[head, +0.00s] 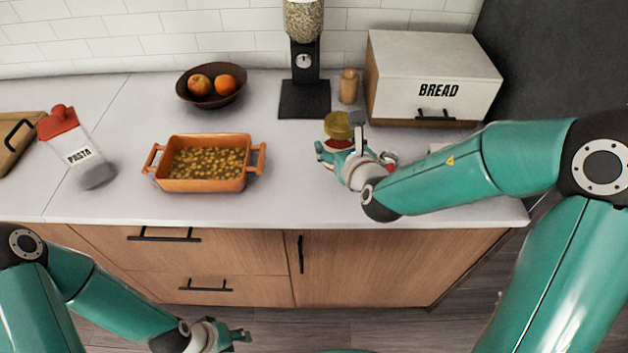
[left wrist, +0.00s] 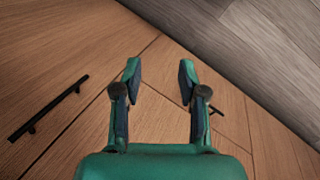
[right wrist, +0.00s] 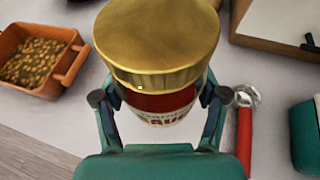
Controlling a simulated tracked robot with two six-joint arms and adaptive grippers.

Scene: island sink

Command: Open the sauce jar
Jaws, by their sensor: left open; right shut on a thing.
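The sauce jar has a gold lid (head: 338,124) and red contents, and stands upright near the counter's front right. In the right wrist view its gold lid (right wrist: 158,40) sits on top, above the red jar body (right wrist: 160,103) with a partly hidden label. My right gripper (head: 338,157) is shut around the jar body, below the lid; its fingers also show in the right wrist view (right wrist: 160,105). My left gripper (head: 240,338) is open and empty, low in front of the cabinets; the left wrist view shows its spread fingers (left wrist: 160,72).
A bread box (head: 430,75) and dispenser (head: 305,95) stand behind. A red-handled tool (right wrist: 244,135) lies beside the jar.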

